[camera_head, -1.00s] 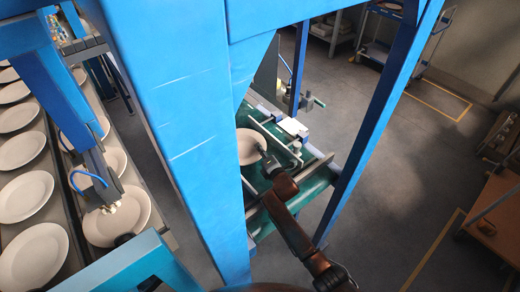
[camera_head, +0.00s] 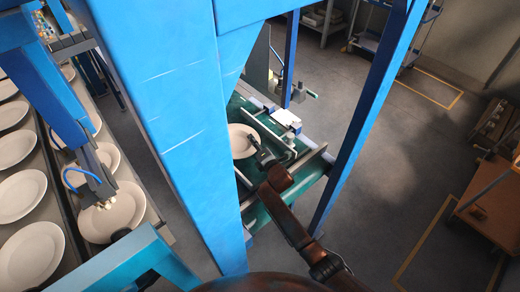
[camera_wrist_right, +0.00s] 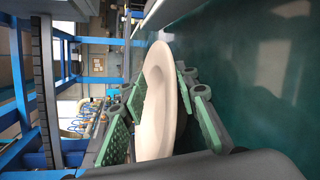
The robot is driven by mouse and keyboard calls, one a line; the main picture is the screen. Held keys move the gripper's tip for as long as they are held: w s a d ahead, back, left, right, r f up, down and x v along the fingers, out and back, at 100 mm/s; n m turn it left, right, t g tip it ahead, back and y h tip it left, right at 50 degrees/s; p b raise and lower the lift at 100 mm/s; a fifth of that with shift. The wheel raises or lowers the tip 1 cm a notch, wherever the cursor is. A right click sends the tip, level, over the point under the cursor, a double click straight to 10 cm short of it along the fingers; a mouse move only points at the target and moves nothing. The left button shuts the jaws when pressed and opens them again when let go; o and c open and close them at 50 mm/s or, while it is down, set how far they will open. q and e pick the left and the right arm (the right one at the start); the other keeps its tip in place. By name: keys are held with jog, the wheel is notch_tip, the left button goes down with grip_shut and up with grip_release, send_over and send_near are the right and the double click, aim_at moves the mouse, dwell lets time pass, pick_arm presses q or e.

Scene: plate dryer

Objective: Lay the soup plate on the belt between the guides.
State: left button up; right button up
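The white soup plate (camera_head: 241,138) is at the green belt (camera_head: 262,215), partly hidden behind the blue post in the head view. My right gripper (camera_head: 262,152) reaches its near right rim. In the right wrist view the plate (camera_wrist_right: 158,105) is seen nearly edge-on, its rim between the green-padded fingers, which look shut on it. One finger lies between the rim and the belt (camera_wrist_right: 260,70); I cannot tell whether the far side touches the belt. A metal guide rail (camera_head: 263,127) runs beside the plate; another (camera_head: 243,180) shows nearer. My left gripper is not in view.
A wide blue post (camera_head: 175,120) stands close left of the plate, and a thinner blue post (camera_head: 365,110) rises right of the belt. Several white plates (camera_head: 22,195) lie in rows on a conveyor at left.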

jog(key=v, duration=0.4)
jog(key=p+v, duration=0.1)
jog(key=v, duration=0.3)
jog(key=r+p+v, duration=0.1)
jog(key=v, duration=0.3)
jog(key=shift+w, duration=0.1)
